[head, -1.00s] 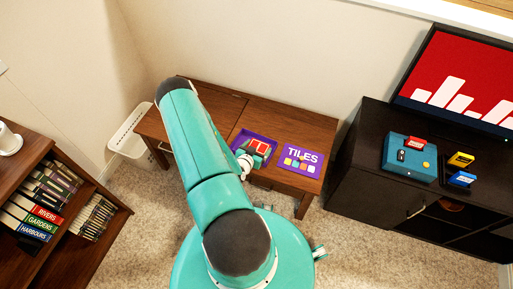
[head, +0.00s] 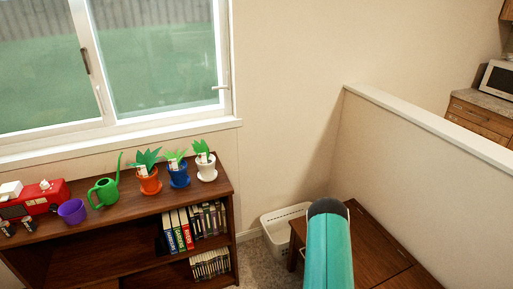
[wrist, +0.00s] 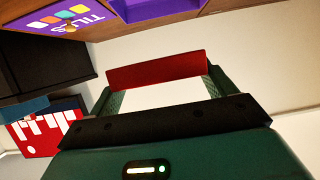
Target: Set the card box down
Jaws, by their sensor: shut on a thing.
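My gripper (wrist: 163,90) shows in the wrist view, its two green textured fingers shut on the card box (wrist: 157,70). The box appears held clear of any surface. The wooden desk (wrist: 130,30) is at the top of the wrist view, with a purple tray (wrist: 155,10) and the purple TILES box (wrist: 62,28) on it. In the head view the gripper and card box are not seen; part of the desk (head: 385,250) shows.
A wooden shelf (head: 75,233) on the left of the head view holds potted plants, a green watering can (head: 105,192), a purple pot (head: 72,211) and books. A white basket (head: 280,232) stands beside the desk.

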